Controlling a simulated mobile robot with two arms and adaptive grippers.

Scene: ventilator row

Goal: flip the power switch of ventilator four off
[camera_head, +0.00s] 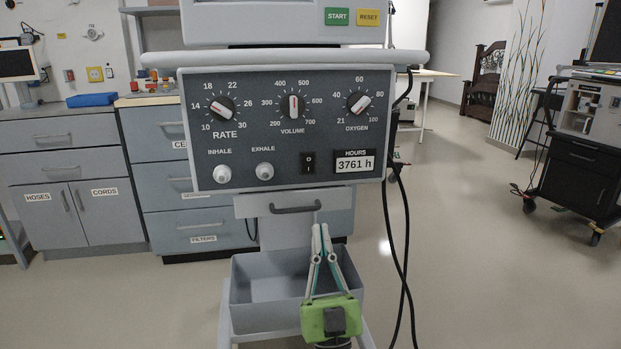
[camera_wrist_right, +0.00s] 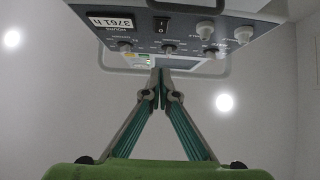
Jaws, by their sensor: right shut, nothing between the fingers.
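A ventilator with a dark grey control panel (camera_head: 240,110) stands in front of me; no ventilator number shows. Its small black power switch (camera_head: 308,162) is low on the panel, left of the hours display (camera_head: 354,162) reading 3761 h. Which side of the switch is pressed in is too small to tell. The switch also shows in the wrist view (camera_wrist_right: 161,24), where the panel appears upside down. My right gripper (camera_head: 318,228) is shut and empty, fingers pointing up, below the panel and apart from the switch. Its fingertips also show in the wrist view (camera_wrist_right: 160,73). My left gripper is not in view.
Three dials sit above the switch, with the inhale knob (camera_head: 222,174) and exhale knob (camera_head: 265,171) to its left. A drawer handle (camera_head: 296,208) and an open grey bin (camera_head: 262,266) are below. Black cables (camera_head: 399,240) hang at the right. Cabinets stand behind left; open floor lies right.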

